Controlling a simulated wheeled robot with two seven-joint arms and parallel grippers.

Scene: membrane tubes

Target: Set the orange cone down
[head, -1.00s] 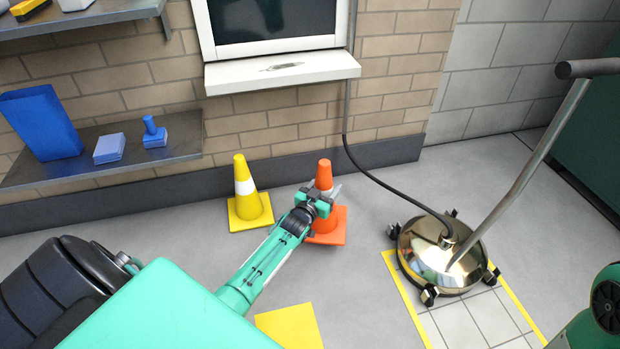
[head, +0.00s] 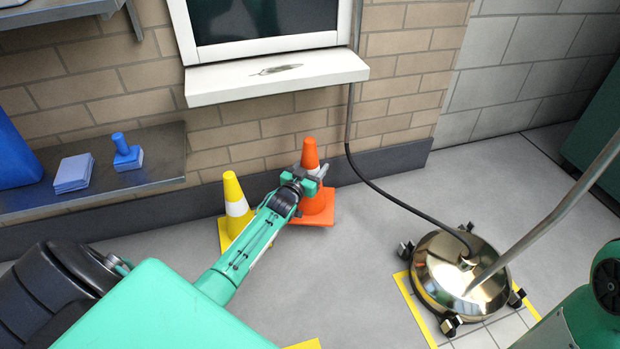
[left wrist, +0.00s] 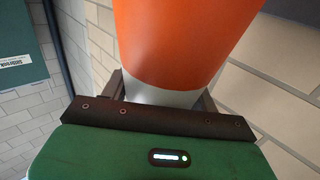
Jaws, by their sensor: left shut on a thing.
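The orange cone (head: 314,208) is upright in front of the wall, to the right of the yellow cone (head: 236,207). My left gripper (head: 307,180) is shut on the orange cone around its upper part. The cone seems to hang a little above the floor, though the gap under its base is hard to see. In the left wrist view the orange cone (left wrist: 187,42) fills the top middle, with its pale band between the fingers of my left gripper (left wrist: 160,97). My right gripper is out of view.
A yellow floor patch (head: 304,345) shows at the bottom edge. A round brass floor machine (head: 452,276) with a black cable (head: 390,202) stands at right. A shelf (head: 165,150) and window sill (head: 275,78) project from the wall. The middle floor is clear.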

